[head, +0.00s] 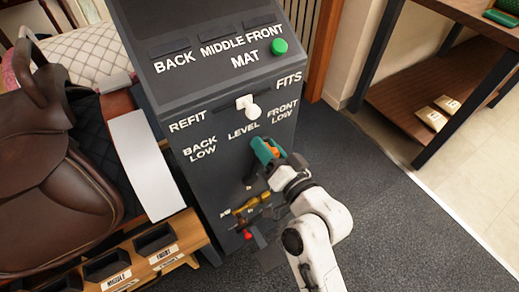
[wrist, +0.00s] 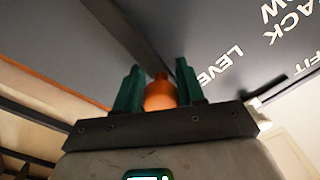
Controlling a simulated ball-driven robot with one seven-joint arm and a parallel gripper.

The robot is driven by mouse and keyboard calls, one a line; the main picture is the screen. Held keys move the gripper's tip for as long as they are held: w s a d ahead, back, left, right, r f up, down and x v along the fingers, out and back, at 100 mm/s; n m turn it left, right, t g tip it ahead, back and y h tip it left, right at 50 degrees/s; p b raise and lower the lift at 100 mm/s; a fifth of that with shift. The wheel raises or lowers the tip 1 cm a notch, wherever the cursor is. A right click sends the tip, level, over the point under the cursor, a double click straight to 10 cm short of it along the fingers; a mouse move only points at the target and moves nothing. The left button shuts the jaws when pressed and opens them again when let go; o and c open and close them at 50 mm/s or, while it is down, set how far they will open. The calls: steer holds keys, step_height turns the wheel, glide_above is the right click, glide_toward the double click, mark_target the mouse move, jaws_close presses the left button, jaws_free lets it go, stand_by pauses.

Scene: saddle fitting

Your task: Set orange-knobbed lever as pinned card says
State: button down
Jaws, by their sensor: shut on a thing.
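The orange-knobbed lever's knob (wrist: 160,93) sits between my gripper's teal fingers (wrist: 158,88) in the wrist view, and they are shut on it. In the head view my gripper (head: 266,150) is at the front of the grey console, just below the "FRONT LOW" label and right of "LEVEL". A little of the orange knob (head: 273,150) shows there; the fingers hide most of the lever, so its exact setting is hard to tell. I make out no readable pinned card.
A white-knobbed lever (head: 252,109) sits above, between "REFIT" and "FITS". A green button (head: 280,46) is at the console's upper right. A brown saddle (head: 45,170) and labelled wooden bins (head: 125,270) stand left. A shelf table (head: 420,75) stands right; carpet between is clear.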

steer(key=shift+w+d+f+m+b, duration=0.4)
steer(key=shift+w+d+m, duration=0.25)
steer(key=shift+m, duration=0.45)
steer(key=shift+d, duration=0.15)
steer(key=c, duration=0.8)
jaws_free()
steer(key=shift+d, duration=0.1)
steer(key=v, duration=1)
steer(key=shift+s+d+b, duration=0.25)
steer(key=shift+s+b, duration=0.1)
steer(key=shift+b, duration=0.05)
